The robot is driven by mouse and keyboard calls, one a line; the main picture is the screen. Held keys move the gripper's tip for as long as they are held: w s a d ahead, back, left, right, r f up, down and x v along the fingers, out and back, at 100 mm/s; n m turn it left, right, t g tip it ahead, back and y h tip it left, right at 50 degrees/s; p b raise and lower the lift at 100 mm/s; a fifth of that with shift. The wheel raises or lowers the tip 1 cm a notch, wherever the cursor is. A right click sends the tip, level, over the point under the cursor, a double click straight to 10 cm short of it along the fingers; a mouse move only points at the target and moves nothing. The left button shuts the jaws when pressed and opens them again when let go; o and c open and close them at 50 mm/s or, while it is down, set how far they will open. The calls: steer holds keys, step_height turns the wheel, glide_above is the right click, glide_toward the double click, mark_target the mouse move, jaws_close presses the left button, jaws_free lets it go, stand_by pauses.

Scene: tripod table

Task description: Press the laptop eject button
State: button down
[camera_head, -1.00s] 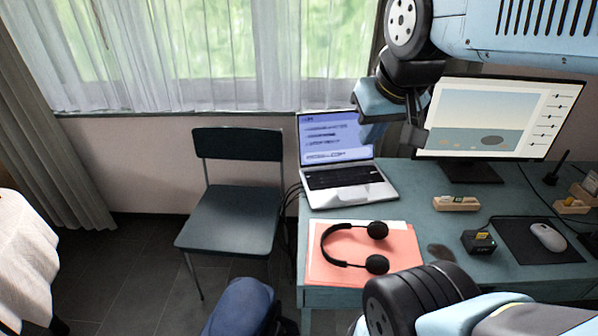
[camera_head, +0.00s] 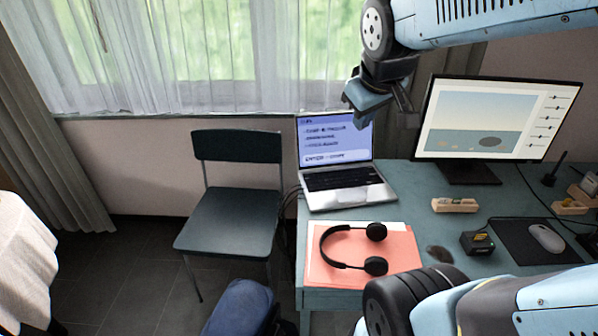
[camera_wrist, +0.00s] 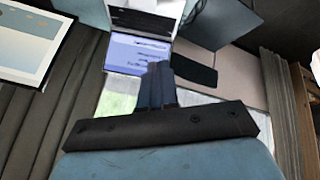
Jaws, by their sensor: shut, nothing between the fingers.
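The open silver laptop (camera_head: 350,196) stands at the left back of the desk, its lit screen facing me. I cannot make out an eject button on it. My gripper hangs in the air near the top right corner of the laptop screen in the head view, above the desk. In the wrist view my gripper (camera_wrist: 157,66) is shut and empty, its fingertips together. I see no contact with the laptop.
A monitor (camera_head: 545,97) stands right of the laptop. Headphones (camera_head: 336,258) lie on a pink folder (camera_head: 402,247) in front. A small wooden-coloured block (camera_head: 454,205), a dark box (camera_head: 477,243) and a mouse (camera_head: 545,238) lie to the right. A chair (camera_head: 230,215) stands left.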

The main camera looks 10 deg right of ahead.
steer(key=w+d+f+n+t+h, duration=0.1)
steer(key=w+f+n, duration=0.1)
steer(key=w+n, duration=0.3)
steer(key=w+d+f+n, duration=0.1)
steer(key=w+d+n, duration=0.1)
steer(key=w, duration=0.5)
steer(key=n+t+y, duration=0.1)
steer(key=n+y, duration=0.4)
steer(key=n, duration=1.6)
glide_above(310, 180)
step_height(310, 180, down, 23)
steer(key=shift+w+f, duration=0.1)
steer(key=shift+f, duration=0.05)
steer(key=shift+f, duration=0.1)
steer(key=shift+f, duration=4.3)
